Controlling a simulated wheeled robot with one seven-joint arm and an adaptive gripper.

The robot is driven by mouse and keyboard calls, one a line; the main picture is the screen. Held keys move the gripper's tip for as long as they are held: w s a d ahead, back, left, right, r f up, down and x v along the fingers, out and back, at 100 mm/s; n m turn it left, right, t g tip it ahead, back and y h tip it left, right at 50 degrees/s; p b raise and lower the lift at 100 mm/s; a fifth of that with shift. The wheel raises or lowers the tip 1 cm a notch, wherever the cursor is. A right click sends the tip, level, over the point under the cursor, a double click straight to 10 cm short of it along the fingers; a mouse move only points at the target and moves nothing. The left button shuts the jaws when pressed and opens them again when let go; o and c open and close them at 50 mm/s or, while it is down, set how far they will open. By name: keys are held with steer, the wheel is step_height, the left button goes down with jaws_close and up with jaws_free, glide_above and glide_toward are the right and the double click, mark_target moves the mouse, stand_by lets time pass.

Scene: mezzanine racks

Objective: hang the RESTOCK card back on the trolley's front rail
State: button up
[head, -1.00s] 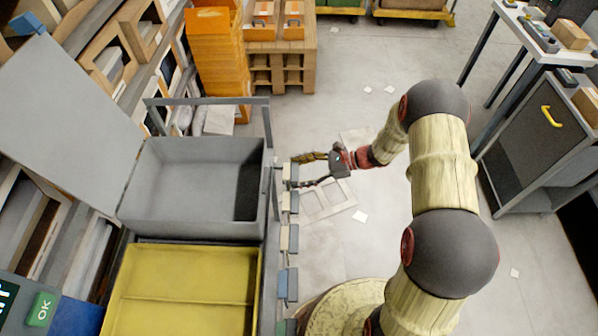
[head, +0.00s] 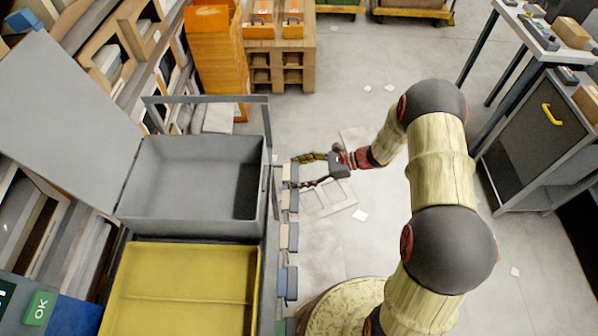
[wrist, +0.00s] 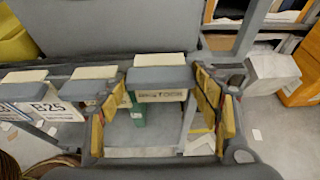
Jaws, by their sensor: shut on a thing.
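In the wrist view, a grey-topped card holder with a pale, partly legible label (wrist: 161,95) sits between the two yellow-padded fingers of my gripper (wrist: 163,108). Its label is too blurred to confirm as RESTOCK. It lies at the trolley's front rail (wrist: 58,73), in line with neighbouring cards; I cannot tell whether it is hooked on or only touching. In the head view my gripper (head: 308,169) reaches from the right to the upper part of the row of cards. The card is hardly visible there. My gripper is shut on the card.
A card marked B25 (wrist: 54,106) hangs to the left, and a pale block (wrist: 272,72) is close on the right. The trolley carries a grey open bin (head: 190,215) and a yellow tray (head: 180,290).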

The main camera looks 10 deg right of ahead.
steer(key=shift+f+b, duration=0.35)
steer(key=shift+f, duration=0.35)
steer(key=o, duration=1.2)
steer(key=v, duration=1.2)
